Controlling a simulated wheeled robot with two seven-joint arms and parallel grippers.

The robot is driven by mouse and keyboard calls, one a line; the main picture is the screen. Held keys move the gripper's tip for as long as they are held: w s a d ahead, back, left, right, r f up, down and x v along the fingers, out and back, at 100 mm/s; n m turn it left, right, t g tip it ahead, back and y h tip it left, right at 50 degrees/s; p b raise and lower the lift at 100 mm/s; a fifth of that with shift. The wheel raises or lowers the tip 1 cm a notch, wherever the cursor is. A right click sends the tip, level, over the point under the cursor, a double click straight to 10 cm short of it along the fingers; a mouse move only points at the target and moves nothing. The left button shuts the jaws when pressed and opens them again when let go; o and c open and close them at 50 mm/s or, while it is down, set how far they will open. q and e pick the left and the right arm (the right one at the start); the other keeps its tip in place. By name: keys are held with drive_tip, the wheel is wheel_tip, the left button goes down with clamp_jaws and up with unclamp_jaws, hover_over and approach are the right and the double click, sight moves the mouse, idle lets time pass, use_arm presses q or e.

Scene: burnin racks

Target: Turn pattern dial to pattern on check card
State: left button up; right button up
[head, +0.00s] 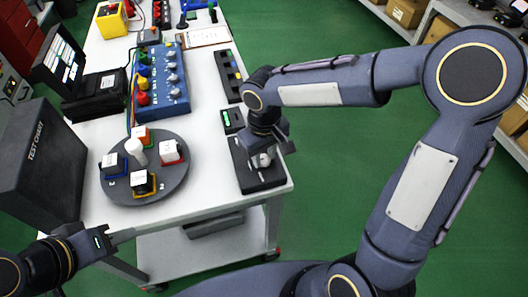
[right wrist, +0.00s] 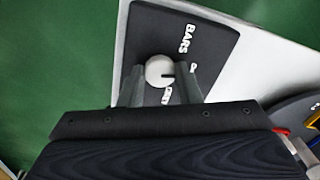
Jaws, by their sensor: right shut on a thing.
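The pattern dial is a pale round knob (right wrist: 158,68) with a dark notch, set on a black panel (head: 268,185) at the table's front right corner. In the right wrist view the panel (right wrist: 150,28) carries white lettering; "BARS" is readable, and other labels are partly hidden by a finger. My right gripper (head: 264,158) is over the panel, its fingers (right wrist: 166,82) closed on either side of the knob. A clipboard with a paper (head: 207,36) lies at the back; its writing is too small to read. My left gripper (head: 122,236) is off the table's front left edge, away from the dial.
A round grey turntable (head: 145,192) with several coloured blocks stands left of the panel. A small box with a green display (head: 231,119) sits just behind the panel. A blue knob box (head: 160,78) and a dark "TEST CHART" box (head: 38,160) stand further left.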

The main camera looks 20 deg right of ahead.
sight(264, 158)
drive_tip(key=n+p, duration=0.1)
drive_tip(key=n, duration=0.4)
drive_tip(key=shift+r+n, duration=0.1)
drive_tip(key=shift+n, duration=0.2)
drive_tip(key=shift+n+p, duration=0.85)
drive_tip(key=shift+n, duration=1.15)
drive_tip(key=o, duration=1)
drive_tip(key=shift+c, duration=0.2)
wheel_tip(264, 158, up, 8)
drive_tip(key=shift+f, duration=0.15)
